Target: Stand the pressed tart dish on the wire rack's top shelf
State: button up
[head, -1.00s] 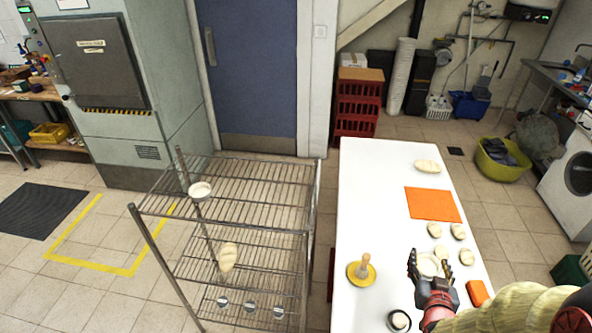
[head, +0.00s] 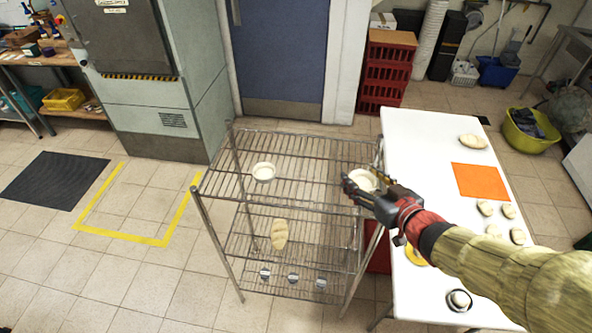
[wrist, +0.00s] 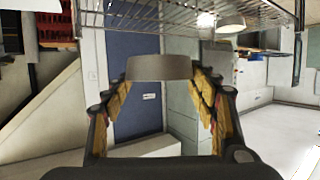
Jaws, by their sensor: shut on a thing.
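My gripper (head: 366,191) is shut on a pale round tart dish (head: 362,180) and holds it above the right end of the wire rack's top shelf (head: 315,165). In the wrist view the dish (wrist: 160,67) sits level between my two fingers (wrist: 160,82), side on. A gap shows between it and the top shelf (wrist: 150,14), which appears at the upper edge of that inverted view. What fills the dish cannot be made out.
Another pale dish (head: 264,173) stands on the top shelf's left half. A loaf (head: 279,235) and several small round items (head: 293,279) are on lower shelves. The white table (head: 420,130) stands right of the rack. The shelf between the dishes is clear.

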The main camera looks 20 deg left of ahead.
jog(key=shift+s+a+r+n+g+y, duration=0.2)
jog(key=shift+s+a+r, duration=0.15)
jog(key=shift+a, duration=0.15)
jog(key=shift+s+a+r+n+g+y, duration=0.1)
jog(key=shift+s+a+r+n, duration=0.15)
jog(key=shift+a, duration=0.25)
jog(key=s+f+b+x, duration=0.1)
jog(key=b+x, duration=0.2)
jog(key=x, duration=0.6)
jog(key=b, duration=0.2)
send_over(320, 183)
jog(key=f, duration=0.4)
jog(key=shift+s+d+f, duration=0.2)
jog(key=shift+d+f, duration=0.1)
jog(key=shift+w+a+f, duration=0.15)
jog(key=shift+a+f, duration=0.05)
jog(key=shift+f, duration=0.2)
jog(key=shift+w+a+f+b, duration=0.15)
jog(key=shift+f+b, duration=0.25)
jog(key=shift+f, duration=1.25)
jog(key=shift+f, duration=0.1)
jog(key=o, duration=1.3)
jog(key=shift+c, duration=0.2)
